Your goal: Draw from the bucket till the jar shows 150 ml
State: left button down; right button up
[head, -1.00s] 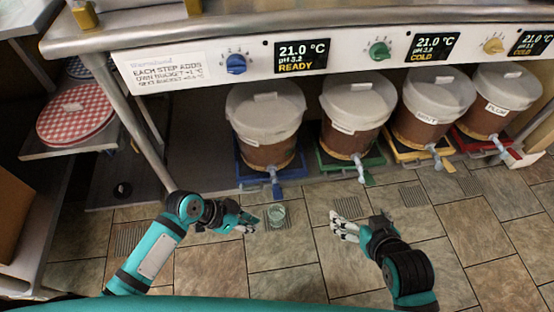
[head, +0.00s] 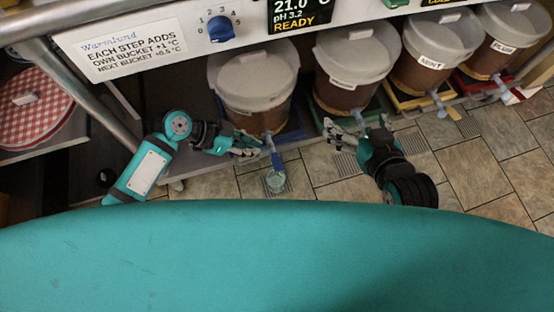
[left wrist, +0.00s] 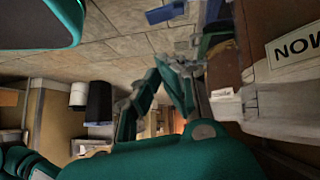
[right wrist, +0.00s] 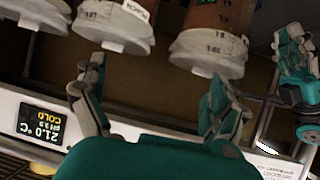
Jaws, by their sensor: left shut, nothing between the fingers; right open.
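The leftmost bucket (head: 250,88) has a pale lid, brown contents and a blue tap (head: 277,163) at its front. My right gripper (head: 338,132) is open and empty, in front of the second bucket (head: 352,70). It also shows open in the right wrist view (right wrist: 155,95).
Two more buckets (head: 440,45) stand to the right on coloured bases. The shelf front above has a blue knob (head: 220,28) and a display (head: 298,14) reading READY. A red checked round item (head: 30,108) sits at the left. Tiled floor lies right of the jar.

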pick_arm(q)
jog(key=b, duration=0.2)
send_over(277, 167)
jog(key=a, duration=0.1)
notch_tip(277, 167, down, 6)
jog(key=r, duration=0.1)
jog(key=shift+w+d+f+b, duration=0.2)
jog(key=shift+d+f+b, duration=0.1)
jog(key=shift+f, duration=0.2)
jog(key=shift+w+d+f+b, duration=0.2)
jog(key=shift+d+f+b, duration=0.1)
jog(key=shift+f, duration=0.2)
jog(key=f, duration=0.1)
jog(key=f+b, duration=0.1)
jog(key=f, duration=0.1)
jog(key=shift+s, duration=0.3)
jog(key=shift+f, duration=0.25)
pick_arm(e)
notch_tip(277, 167, up, 19)
jog(key=a+t+y, duration=0.2)
jog(key=t+y, duration=0.2)
jog(key=t, duration=0.8)
jog(key=shift+a+n+t, duration=0.3)
jog(key=shift+a+t, duration=0.1)
pick_arm(q)
jog(key=shift+s, duration=0.1)
